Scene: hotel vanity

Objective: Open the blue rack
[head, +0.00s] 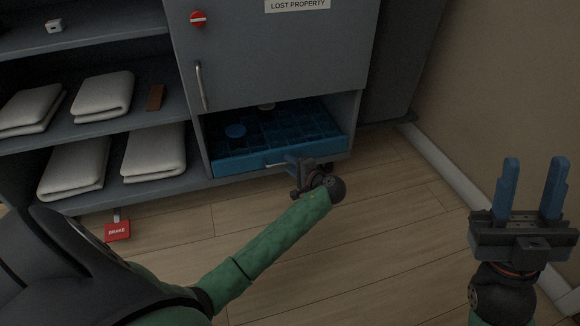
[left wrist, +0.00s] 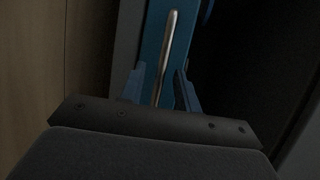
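The blue rack (head: 232,167) sits in the low bay of the grey cabinet, under the closed door. Its top shows a grid of compartments, and its front panel carries a metal bar handle, which shows in the left wrist view (left wrist: 169,45). My left gripper (head: 291,164) is at the rack's front, by the handle, and hides part of it. In the left wrist view its two blue fingers (left wrist: 160,90) stand apart with the handle's near end between them, with gaps visible. My right gripper (head: 532,188) is open and empty, far right above the floor.
The cabinet door (head: 270,50) has a vertical handle (head: 201,86). Shelves with folded towels (head: 102,94) stand left. A red brake tag (head: 117,231) hangs low.

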